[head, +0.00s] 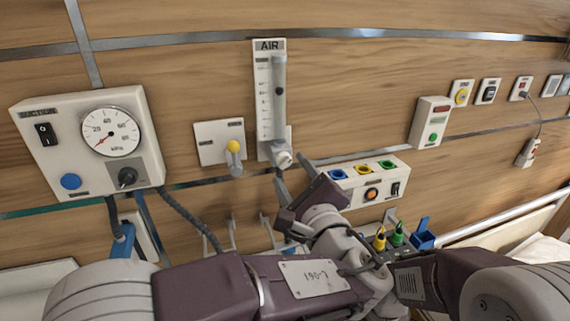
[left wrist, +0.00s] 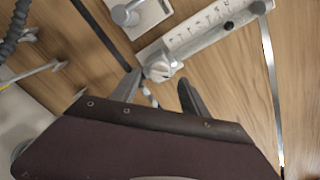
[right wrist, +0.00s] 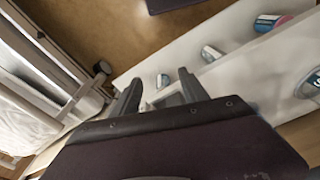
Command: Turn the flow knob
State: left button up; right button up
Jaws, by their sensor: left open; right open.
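The flow knob (head: 283,159) is a small pale knob at the foot of the upright AIR flowmeter (head: 265,95) on the wooden wall. My left gripper (head: 291,175) is open just below and right of it in the head view. In the left wrist view the knob (left wrist: 161,68) shows just beyond the open fingers of my left gripper (left wrist: 160,88), nearer the left finger. I cannot tell whether that finger touches it. My right gripper (right wrist: 159,90) is open and empty in the right wrist view, away from the flowmeter.
A plate with a yellow-topped lever (head: 233,147) is just left of the flowmeter. The suction gauge unit (head: 90,142) hangs farther left with dark hoses. A white socket box (head: 365,180) juts out to the right, close to my left gripper. A bed rail (head: 500,217) is at the right.

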aim_at(286, 164)
pick_arm(q)
jog(key=shift+x, duration=1.6)
jog(key=shift+c, duration=0.3)
grip_shut()
jog(key=shift+f+n+b, duration=0.3)
jog(key=shift+n+b, duration=0.2)
jog(key=shift+b, duration=0.65)
jog(key=shift+r, duration=0.3)
jog(key=shift+o, duration=0.3)
grip_release()
